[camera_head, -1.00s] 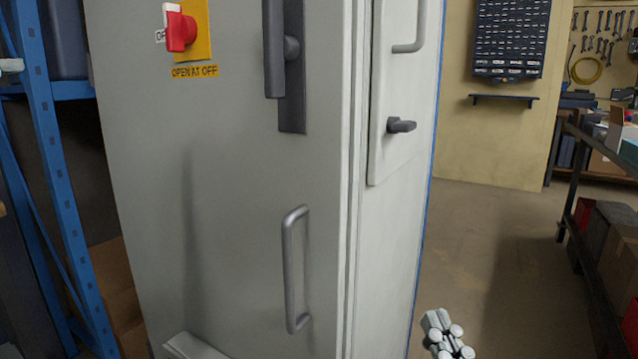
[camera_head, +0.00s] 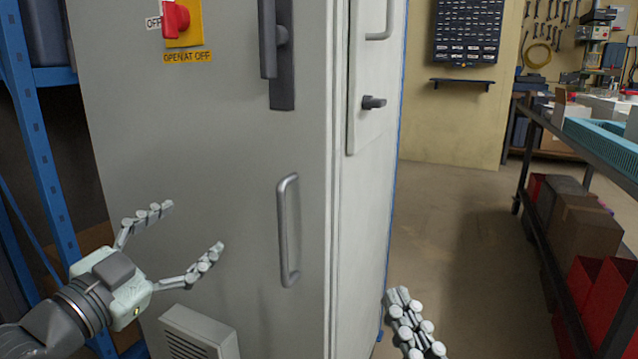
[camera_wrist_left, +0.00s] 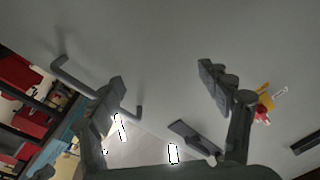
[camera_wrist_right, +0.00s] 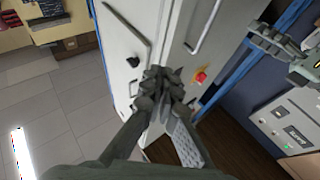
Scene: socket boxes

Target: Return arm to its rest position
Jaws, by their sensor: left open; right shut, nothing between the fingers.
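My left gripper (camera_head: 196,236) is open and empty at the lower left of the head view, in front of the grey cabinet (camera_head: 140,140). Its spread fingers also show in the left wrist view (camera_wrist_left: 165,95), with the cabinet face beyond them. My right gripper (camera_head: 414,325) is at the bottom edge of the head view, right of the cabinet corner. In the right wrist view its fingers are together (camera_wrist_right: 165,90) with nothing between them. The cabinet's vertical bar handle (camera_head: 289,230) is to the right of my left gripper and apart from it.
A red rotary switch (camera_head: 175,18) and a dark lever handle (camera_head: 270,45) are on the cabinet front. A blue rack (camera_head: 36,130) stands close on the left. A shelf with boxes (camera_head: 575,225) is on the right. The floor (camera_head: 455,215) between is clear.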

